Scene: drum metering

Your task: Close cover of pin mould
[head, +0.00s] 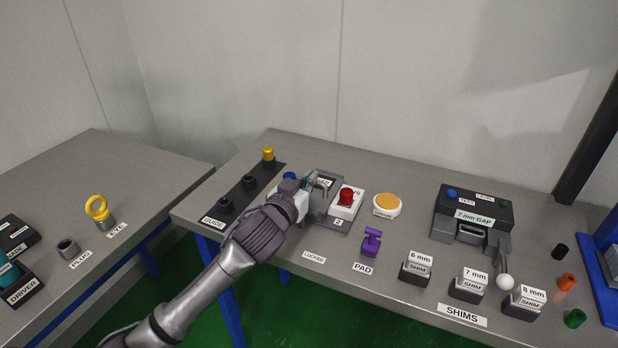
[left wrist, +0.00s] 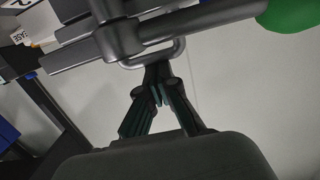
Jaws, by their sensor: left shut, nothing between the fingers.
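A grey fixture (head: 350,219), which I take to be the pin mould, stands near the middle of the main table, with a white block (head: 350,199), a red knob (head: 346,195) and a label "2". My left gripper (head: 307,181) is at its left side, shut and empty, and hides part of it. In the left wrist view the closed fingertips (left wrist: 158,76) are close to a grey wire loop (left wrist: 155,56) on dark bars (left wrist: 125,35); I cannot tell if they touch. How far the cover stands open is not clear. My right gripper is not in view.
A dark "GUIDE" rack (head: 240,198) is to the left. An orange-topped disc (head: 387,204), a purple pad tool (head: 371,242), several shim blocks (head: 416,269) and a "7 mm gap" device (head: 473,215) are to the right.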

